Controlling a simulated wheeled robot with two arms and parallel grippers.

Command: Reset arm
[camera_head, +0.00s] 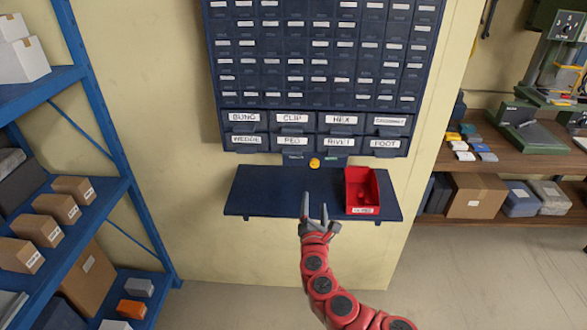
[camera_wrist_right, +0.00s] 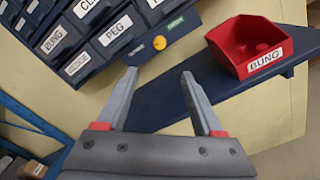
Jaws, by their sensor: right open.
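My right gripper (camera_head: 315,207) is open and empty, in front of the dark blue shelf (camera_head: 265,192) below the drawer cabinet. In the right wrist view its two fingers (camera_wrist_right: 155,85) stand apart with nothing between them. A red bin (camera_head: 361,188) stands on the right part of the shelf, apart from the gripper; in the wrist view the bin (camera_wrist_right: 250,48) has a label reading BUNG. My left gripper is not in view.
The drawer cabinet (camera_head: 318,60) has large labelled drawers in its bottom rows. A yellow round knob (camera_head: 315,163) sits just below them. A blue rack (camera_head: 110,130) with boxes stands left. A wooden bench (camera_head: 500,155) with machines stands right. The shelf's left part is bare.

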